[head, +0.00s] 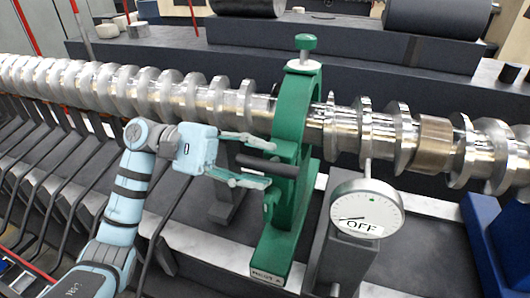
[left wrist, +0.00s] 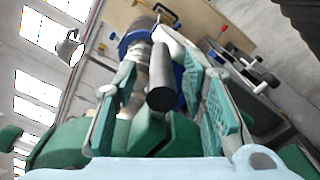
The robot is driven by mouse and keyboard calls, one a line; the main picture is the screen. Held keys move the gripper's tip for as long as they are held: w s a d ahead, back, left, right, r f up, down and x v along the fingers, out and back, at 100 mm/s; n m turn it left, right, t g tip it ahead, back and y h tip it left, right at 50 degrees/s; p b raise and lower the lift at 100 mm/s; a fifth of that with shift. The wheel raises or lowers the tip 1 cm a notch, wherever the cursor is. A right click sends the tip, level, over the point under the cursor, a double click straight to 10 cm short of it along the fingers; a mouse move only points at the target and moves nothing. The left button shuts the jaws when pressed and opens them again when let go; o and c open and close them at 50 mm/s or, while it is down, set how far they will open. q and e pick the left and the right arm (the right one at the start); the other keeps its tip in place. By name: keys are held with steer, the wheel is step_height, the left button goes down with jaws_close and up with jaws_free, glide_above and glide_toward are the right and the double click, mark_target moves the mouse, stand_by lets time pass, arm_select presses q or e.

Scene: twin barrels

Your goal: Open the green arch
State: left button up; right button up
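The green arch (head: 298,110) stands around the shiny metal shaft (head: 340,132), on a green base (head: 271,258). A green knob (head: 306,42) tops it. A black handle (head: 268,165) sticks out from its left side. My left gripper (head: 252,160) is at this handle, one finger above and one below it. In the left wrist view the handle (left wrist: 165,92) shows end-on between the two open fingers (left wrist: 165,115), with gaps beside it. The arch (left wrist: 66,145) looks closed over the shaft. My right gripper is in neither view.
A round white gauge (head: 366,207) with an OFF label stands right of the arch. A blue stand (head: 490,240) is at the far right. Dark rollers (head: 437,17) lie behind the shaft. Dark slanted bars (head: 40,170) fill the left.

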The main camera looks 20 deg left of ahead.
arm_select(q)
steer(key=shift+d, duration=0.55)
steer(key=shift+s+d, duration=0.1)
steer(key=shift+d, duration=0.1)
steer(key=shift+s, duration=0.3)
steer(key=shift+c, duration=0.3)
steer(key=shift+w, duration=0.15)
jaws_close()
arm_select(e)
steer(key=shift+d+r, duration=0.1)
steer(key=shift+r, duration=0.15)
arm_select(q)
steer(key=shift+r, duration=0.1)
